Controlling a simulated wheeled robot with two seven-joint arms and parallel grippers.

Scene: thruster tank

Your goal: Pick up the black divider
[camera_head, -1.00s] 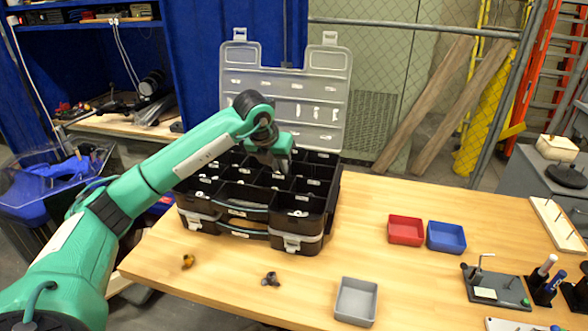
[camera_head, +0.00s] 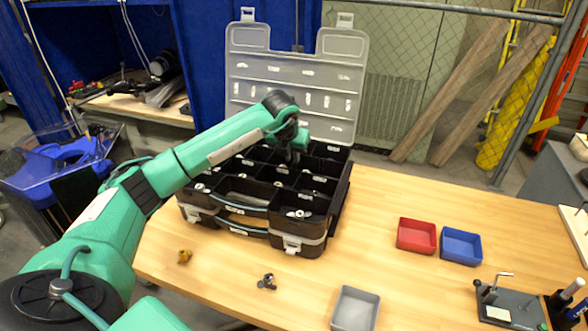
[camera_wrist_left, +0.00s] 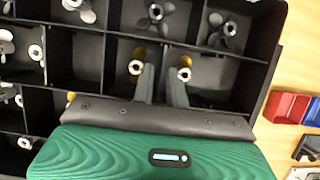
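The black organizer case (camera_head: 337,215) stands on the wooden table with its clear lid raised. Black dividers split it into compartments; one divider wall (camera_wrist_left: 190,47) shows in the left wrist view. My left gripper (camera_head: 293,158) points down into the back middle of the case. In the left wrist view its two grey fingers (camera_wrist_left: 164,75) are apart, and a dark divider edge seems to run between them, partly hidden by the fingers and hard to make out. I cannot see contact. Propellers (camera_wrist_left: 156,14) lie in neighbouring compartments. My right gripper is not in view.
A red bin (camera_head: 416,236) and a blue bin (camera_head: 461,246) stand right of the case. A grey bin (camera_head: 355,309) is at the front. A small dark part (camera_head: 267,282) and a yellowish part (camera_head: 185,256) lie on the table. The raised lid (camera_head: 295,85) stands behind the gripper.

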